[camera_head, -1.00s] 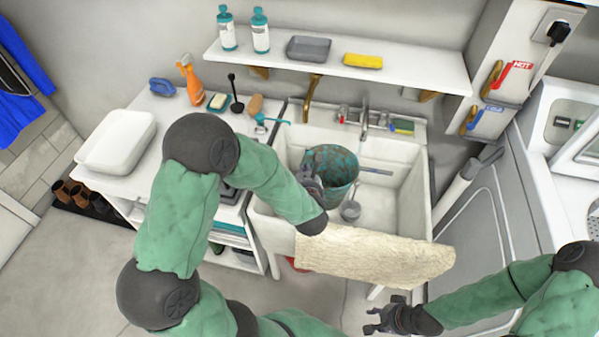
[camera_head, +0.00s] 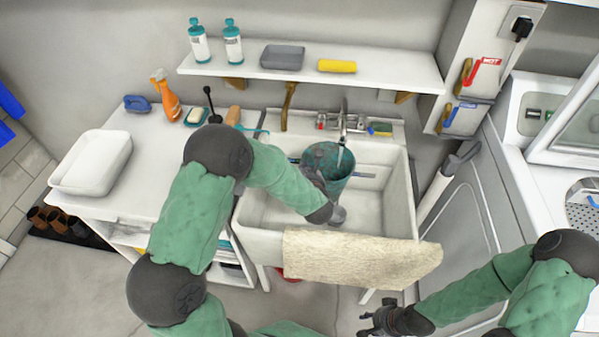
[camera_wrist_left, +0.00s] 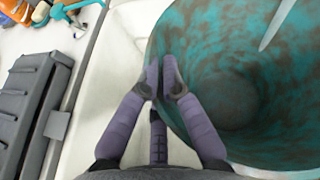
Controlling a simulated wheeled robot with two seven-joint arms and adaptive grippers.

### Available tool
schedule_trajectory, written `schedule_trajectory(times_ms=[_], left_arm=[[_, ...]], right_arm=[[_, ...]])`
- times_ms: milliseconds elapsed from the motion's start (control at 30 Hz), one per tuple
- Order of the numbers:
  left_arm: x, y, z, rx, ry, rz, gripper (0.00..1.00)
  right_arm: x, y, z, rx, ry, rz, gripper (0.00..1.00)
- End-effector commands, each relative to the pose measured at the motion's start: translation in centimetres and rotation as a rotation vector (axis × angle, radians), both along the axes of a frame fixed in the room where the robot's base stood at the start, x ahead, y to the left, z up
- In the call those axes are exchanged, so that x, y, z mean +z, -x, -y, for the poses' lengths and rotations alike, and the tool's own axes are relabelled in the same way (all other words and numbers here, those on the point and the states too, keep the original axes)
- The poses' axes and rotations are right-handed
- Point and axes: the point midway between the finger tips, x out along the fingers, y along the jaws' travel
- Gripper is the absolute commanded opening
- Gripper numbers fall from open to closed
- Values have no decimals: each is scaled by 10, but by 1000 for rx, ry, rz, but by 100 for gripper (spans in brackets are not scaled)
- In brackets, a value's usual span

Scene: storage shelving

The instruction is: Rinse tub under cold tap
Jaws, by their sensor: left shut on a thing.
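The teal tub (camera_head: 331,163), mottled with brown, is in the white sink (camera_head: 398,205), under the tap (camera_head: 344,122). A pale narrow streak, which looks like running water, drops from the tap into it. My left gripper (camera_head: 314,180) is shut on the tub's near-left rim. In the left wrist view the fingers (camera_wrist_left: 165,85) pinch the wall of the tub (camera_wrist_left: 235,50), and the pale streak enters at upper right. The tub's underside is hidden. My right gripper (camera_head: 370,318) is open and empty, low in front of the sink.
A beige towel (camera_head: 360,260) hangs over the sink's front edge. The counter on the left holds a white basin (camera_head: 92,163) and an orange spray bottle (camera_head: 165,95). A shelf (camera_head: 385,72) runs above the sink. A box with HOT and blue-tagged levers (camera_head: 466,105) is at right.

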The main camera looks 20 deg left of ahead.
Motion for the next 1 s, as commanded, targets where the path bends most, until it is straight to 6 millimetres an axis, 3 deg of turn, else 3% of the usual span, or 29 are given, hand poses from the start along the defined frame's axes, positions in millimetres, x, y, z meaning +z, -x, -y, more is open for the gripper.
schedule_trajectory(times_ms=[500, 1000], left_arm=[[-10, -36, 11, 0, 0, 2, 0], [-9, -40, 12, 0, 0, 2, 0]], right_arm=[[-27, 0, 0, 0, 0, 0, 37], [-29, 0, 0, 0, 0, 0, 37]])
